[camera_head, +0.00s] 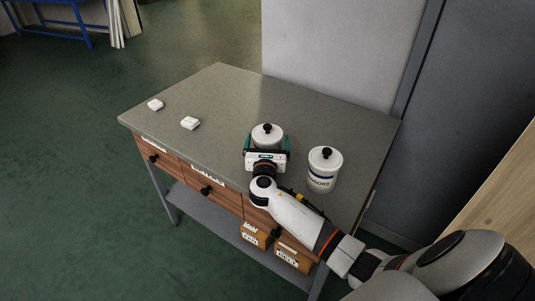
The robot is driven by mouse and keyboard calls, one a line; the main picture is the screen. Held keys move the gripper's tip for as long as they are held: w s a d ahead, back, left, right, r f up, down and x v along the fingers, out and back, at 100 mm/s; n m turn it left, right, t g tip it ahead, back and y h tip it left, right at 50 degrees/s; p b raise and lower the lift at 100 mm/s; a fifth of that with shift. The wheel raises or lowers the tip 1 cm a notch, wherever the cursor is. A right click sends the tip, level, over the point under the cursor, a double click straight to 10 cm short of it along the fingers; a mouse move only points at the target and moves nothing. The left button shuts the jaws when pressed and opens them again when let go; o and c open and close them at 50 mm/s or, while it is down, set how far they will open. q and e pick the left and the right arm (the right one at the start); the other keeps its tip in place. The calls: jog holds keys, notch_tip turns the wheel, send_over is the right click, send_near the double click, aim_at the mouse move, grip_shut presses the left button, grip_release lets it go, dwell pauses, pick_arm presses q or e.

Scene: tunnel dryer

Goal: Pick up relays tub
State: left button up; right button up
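A white tub with a black knob on its lid (267,131) stands on the grey tabletop. My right gripper (268,146) is at this tub's near side, with its dark teal fingers on either side of it. The gripper hides the tub's front and any label, and I cannot tell whether the fingers press on it. A second white tub with a black knob and a dark-lettered label (323,170) stands to the right; I cannot read its label for certain. My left gripper is not in view.
The table (226,92) also holds two small white blocks (155,104) (190,123) at the left. Wooden drawers (207,186) are under its near edge, and labelled boxes (293,256) sit on the lower shelf. A grey wall panel (335,50) stands behind. The tabletop's back middle is clear.

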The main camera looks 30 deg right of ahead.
jog(key=c, duration=1.2)
jog(key=shift+c, duration=0.2)
jog(key=shift+r, duration=0.1)
